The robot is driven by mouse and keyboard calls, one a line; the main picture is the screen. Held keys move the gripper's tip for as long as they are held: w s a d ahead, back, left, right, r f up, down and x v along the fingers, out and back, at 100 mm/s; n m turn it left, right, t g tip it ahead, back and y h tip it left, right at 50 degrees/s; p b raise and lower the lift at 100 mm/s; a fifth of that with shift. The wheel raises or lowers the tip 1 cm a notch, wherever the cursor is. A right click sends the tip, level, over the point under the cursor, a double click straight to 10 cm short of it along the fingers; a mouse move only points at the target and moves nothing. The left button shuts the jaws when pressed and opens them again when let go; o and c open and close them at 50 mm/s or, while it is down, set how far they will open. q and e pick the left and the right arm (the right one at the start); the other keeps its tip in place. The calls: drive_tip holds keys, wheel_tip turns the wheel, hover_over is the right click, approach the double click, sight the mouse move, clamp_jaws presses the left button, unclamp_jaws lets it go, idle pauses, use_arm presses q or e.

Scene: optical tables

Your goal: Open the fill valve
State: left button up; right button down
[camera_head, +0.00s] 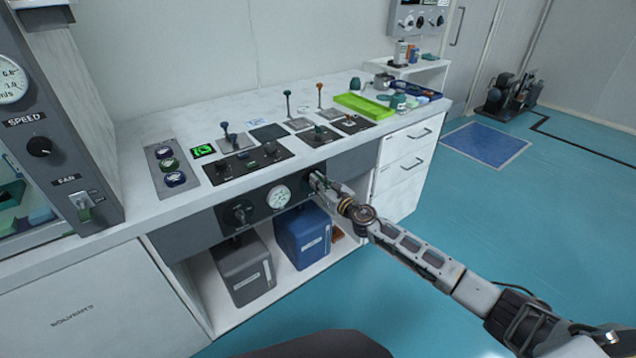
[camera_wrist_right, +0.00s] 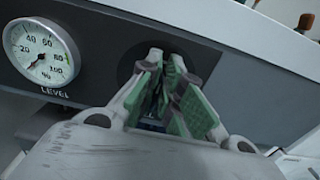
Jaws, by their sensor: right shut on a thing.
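My right gripper (camera_head: 317,182) reaches the dark front panel (camera_head: 259,209) under the worktop, just right of the round level gauge (camera_head: 279,196). In the right wrist view its green-padded fingers (camera_wrist_right: 168,88) are close together in front of a dark round plate. They are shut on the fill valve handle, which the fingers mostly hide, so its angle cannot be told. The gauge also shows in the right wrist view (camera_wrist_right: 41,52), marked LEVEL. A black knob (camera_head: 240,213) sits on the panel left of the gauge. My left gripper is not in view.
A grey container (camera_head: 243,275) and a blue container (camera_head: 303,240) stand on the shelf below the panel. Levers, switches and a green tray (camera_head: 365,106) are on the worktop. White drawers (camera_head: 405,165) stand at the right.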

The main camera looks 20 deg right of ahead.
drive_tip(key=shift+m, duration=0.4)
use_arm(q)
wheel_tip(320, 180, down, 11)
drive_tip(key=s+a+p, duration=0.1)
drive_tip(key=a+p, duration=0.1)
drive_tip(key=p, duration=0.2)
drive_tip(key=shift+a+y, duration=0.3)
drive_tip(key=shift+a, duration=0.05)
use_arm(e)
drive_tip(key=shift+w+d+f+m, duration=0.1)
drive_tip(key=shift+d+f+m, duration=0.2)
drive_tip(key=shift+m, duration=2.6)
drive_tip(key=shift+w+d+f+m, duration=0.1)
drive_tip(key=shift+d+f+m, duration=0.25)
drive_tip(key=shift+m, duration=2.55)
drive_tip(key=shift+w+d+f+m, duration=0.1)
drive_tip(key=shift+d+f+m, duration=0.2)
drive_tip(key=shift+m, duration=2.6)
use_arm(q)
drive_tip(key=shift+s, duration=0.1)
use_arm(e)
drive_tip(key=c, duration=1.6)
unclamp_jaws()
